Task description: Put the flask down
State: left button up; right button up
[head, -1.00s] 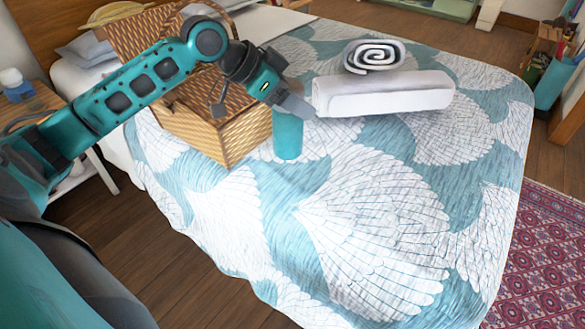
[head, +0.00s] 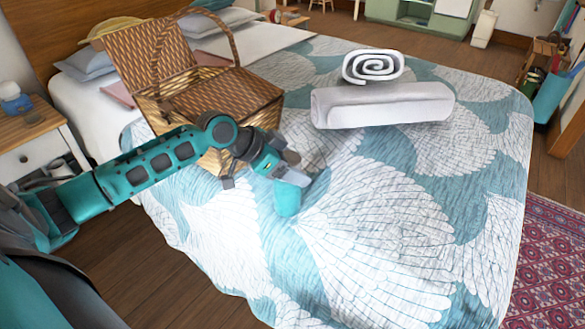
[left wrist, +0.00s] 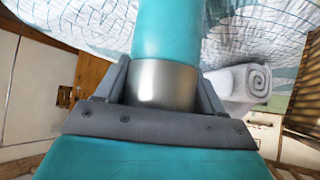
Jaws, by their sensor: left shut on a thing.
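The teal flask (head: 287,198) is at the front of the wicker basket, over the patterned bedspread (head: 390,240). My left gripper (head: 290,176) is shut on the flask near its top. In the left wrist view the flask's teal body (left wrist: 167,32) runs up the picture, and its silver metal band sits between my left gripper's fingers (left wrist: 163,88). In the head view the flask looks close to the bedspread. I cannot tell whether its base touches. My right gripper is not in view.
The wicker basket (head: 255,97) stands on the bed behind my left arm, its lid raised. Two rolled white towels (head: 385,105) lie to the right. A nightstand (head: 32,135) is at the left. The bedspread in front and to the right is clear.

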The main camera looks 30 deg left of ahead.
pick_arm(q)
jog(key=shift+r, duration=0.1)
jog(key=o, duration=1.4)
jog(key=p+v, duration=0.2)
jog(key=v, duration=1)
jog(key=shift+p, duration=0.35)
jog(key=s+d+f+n+t+y, duration=0.1)
jog(key=s+d+f+n, duration=0.15)
jog(key=f, duration=0.55)
jog(key=s+d+f+n+t+y, duration=0.1)
jog(key=s+d+f, duration=0.2)
jog(key=f, duration=0.5)
jog(key=shift+n+t+y, duration=0.5)
jog(key=shift+n+t, duration=0.2)
jog(key=shift+n, duration=0.05)
jog(key=s+d+f, duration=0.1)
jog(key=d, duration=0.3)
jog(key=s+d+f, duration=0.1)
jog(key=s+d, duration=0.1)
jog(key=d, duration=0.2)
jog(key=s+d+f, duration=0.1)
jog(key=d, duration=0.4)
jog(key=shift+s+f, duration=0.2)
jog(key=shift+s, duration=0.2)
